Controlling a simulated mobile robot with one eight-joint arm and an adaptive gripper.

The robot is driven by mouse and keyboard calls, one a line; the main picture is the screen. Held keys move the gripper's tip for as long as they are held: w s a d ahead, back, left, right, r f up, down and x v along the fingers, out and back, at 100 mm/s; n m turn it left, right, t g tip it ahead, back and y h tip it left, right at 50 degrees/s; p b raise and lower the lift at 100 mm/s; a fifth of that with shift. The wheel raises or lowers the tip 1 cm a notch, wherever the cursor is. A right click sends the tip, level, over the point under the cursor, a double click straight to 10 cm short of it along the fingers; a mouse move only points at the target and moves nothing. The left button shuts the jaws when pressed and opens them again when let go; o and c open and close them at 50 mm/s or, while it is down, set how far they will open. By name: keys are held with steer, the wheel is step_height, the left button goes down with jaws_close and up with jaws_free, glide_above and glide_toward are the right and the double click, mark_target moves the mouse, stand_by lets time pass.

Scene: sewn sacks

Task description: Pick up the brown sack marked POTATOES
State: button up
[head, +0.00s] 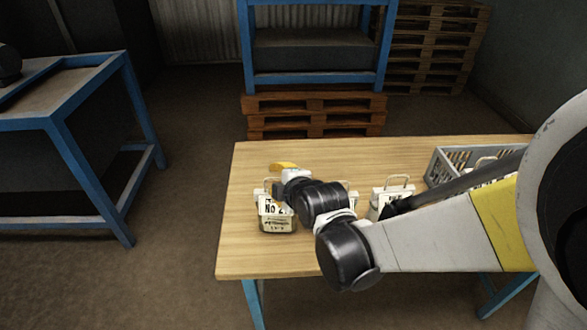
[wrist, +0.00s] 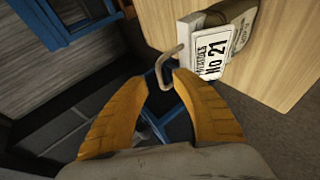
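A beige-brown sack (head: 278,226) with a white label stands upright near the left end of the wooden table. In the wrist view the label on this sack (wrist: 211,52) reads POTATOES No 21, and a bent metal handle (wrist: 160,66) sticks out from its top. My gripper (wrist: 160,84) is open, its two orange fingers apart. The handle's outer part reaches the gap between the fingertips, nearer the right finger; I cannot tell if it touches. In the head view my gripper (head: 283,166) is mostly hidden by my wrist, just above and behind the sack.
Another labelled sack with a handle (head: 391,195) stands to the right, partly behind my arm. One more sack (head: 353,199) is mostly hidden by my wrist. A grey crate (head: 437,168) is at the table's right. The table (head: 250,262) is clear in front of the sack.

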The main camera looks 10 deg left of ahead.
steer(key=shift+x, duration=1.05)
steer(key=shift+s, duration=0.1)
jaws_close()
steer(key=shift+r, duration=0.15)
